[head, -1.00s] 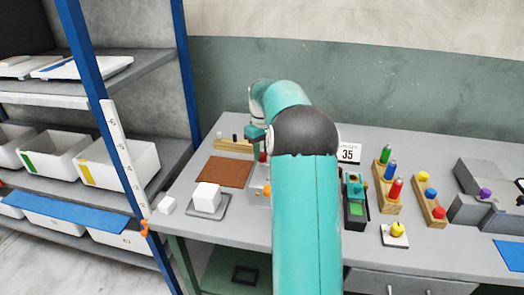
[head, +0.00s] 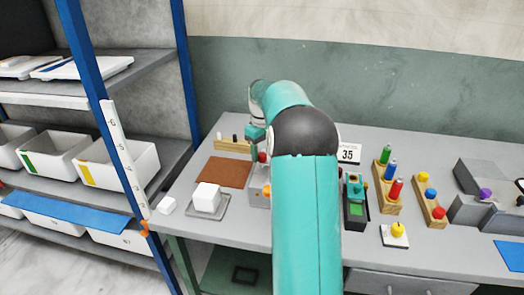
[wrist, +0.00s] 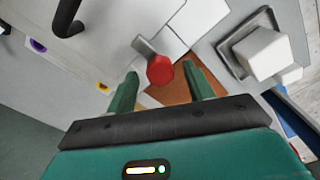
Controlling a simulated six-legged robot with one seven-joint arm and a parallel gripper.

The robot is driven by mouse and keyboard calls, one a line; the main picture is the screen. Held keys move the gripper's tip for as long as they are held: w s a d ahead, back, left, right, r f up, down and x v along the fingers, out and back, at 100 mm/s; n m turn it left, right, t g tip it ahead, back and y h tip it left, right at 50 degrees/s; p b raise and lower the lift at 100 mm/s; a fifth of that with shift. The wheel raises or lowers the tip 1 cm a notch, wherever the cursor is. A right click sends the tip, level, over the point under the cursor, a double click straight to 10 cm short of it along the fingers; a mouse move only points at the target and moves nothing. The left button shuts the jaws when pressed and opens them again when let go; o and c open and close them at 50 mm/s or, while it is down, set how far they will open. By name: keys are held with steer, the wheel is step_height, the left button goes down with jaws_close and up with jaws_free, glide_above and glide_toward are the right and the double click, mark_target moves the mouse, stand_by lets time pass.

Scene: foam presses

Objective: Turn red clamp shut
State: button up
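The red clamp (wrist: 160,70) is a round red knob on a short grey stem, seen in the wrist view just beyond my fingertips. It also shows as a small red spot in the head view (head: 262,157), just below my gripper and partly hidden by my arm. My gripper (wrist: 160,82) is open, with its two green fingers apart, one on each side of the knob in the picture. I cannot tell whether either finger touches it. In the head view my gripper (head: 256,138) points down over the grey press.
A white foam block (head: 207,197) sits on a grey tray left of the press, near a brown mat (head: 224,171). A black curved handle (wrist: 66,18) stands at the upper left of the wrist view. Peg blocks (head: 388,188) stand to the right of my arm.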

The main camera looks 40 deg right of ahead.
mark_target(262, 154)
step_height(262, 154, up, 14)
stand_by(0.6)
steer(key=shift+f, duration=0.1)
